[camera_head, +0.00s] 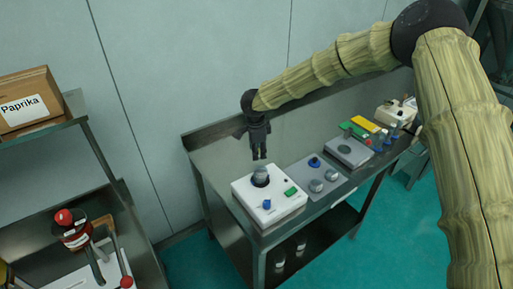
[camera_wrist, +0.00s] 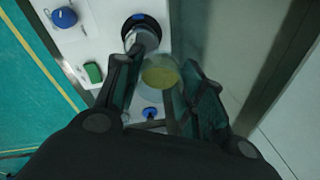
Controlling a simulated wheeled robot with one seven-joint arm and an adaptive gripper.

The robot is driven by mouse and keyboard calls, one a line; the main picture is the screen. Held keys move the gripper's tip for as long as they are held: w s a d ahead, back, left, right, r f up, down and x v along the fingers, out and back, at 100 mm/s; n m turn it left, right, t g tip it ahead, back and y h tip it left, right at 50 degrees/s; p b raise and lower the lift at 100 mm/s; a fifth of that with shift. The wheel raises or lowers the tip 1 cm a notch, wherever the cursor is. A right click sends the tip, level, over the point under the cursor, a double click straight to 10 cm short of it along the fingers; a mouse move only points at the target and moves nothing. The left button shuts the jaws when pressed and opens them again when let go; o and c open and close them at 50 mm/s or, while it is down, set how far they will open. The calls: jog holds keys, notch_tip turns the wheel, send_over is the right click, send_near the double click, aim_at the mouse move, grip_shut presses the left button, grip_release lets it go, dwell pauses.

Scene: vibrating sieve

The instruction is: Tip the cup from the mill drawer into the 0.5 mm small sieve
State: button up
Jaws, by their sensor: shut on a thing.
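My gripper (camera_head: 258,156) hangs over the white sieve machine (camera_head: 240,190) with its fingers pointing down. In the wrist view my gripper (camera_wrist: 160,76) is shut on a clear cup (camera_wrist: 161,76) with yellowish contents. The cup lies between the two fingers, and its tilt is hard to tell. A grey cylindrical piece (camera_wrist: 135,37), apparently the small sieve, shows by the black round opening of the machine, just beyond the fingertips. In the head view a greyish piece (camera_head: 260,172) shows at that opening; whether it is the cup or the sieve I cannot tell. No mesh marking is readable.
The machine has a blue knob (camera_head: 267,204) and a green button (camera_head: 291,191). To its right, a grey plate holds a blue piece (camera_head: 314,162) and metal cylinders (camera_head: 316,186). A balance (camera_head: 348,152) and small items stand farther right. A wall runs behind the table.

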jog(key=shift+f, duration=0.35)
jog(key=shift+w+f+t+y+b, duration=0.4)
jog(key=shift+w+f+t+b, duration=0.15)
jog(key=shift+f, duration=0.2)
jog(key=shift+s+r+t+y+p, duration=0.3)
jog(key=shift+t, duration=0.15)
jog(key=shift+f+t+y+p, duration=0.3)
jog(key=shift+f+p, duration=0.05)
jog(key=shift+f, duration=0.3)
jog(key=shift+d, duration=0.1)
jog(key=shift+f, duration=0.1)
jog(key=shift+t+y, duration=0.3)
jog(key=shift+t, duration=0.1)
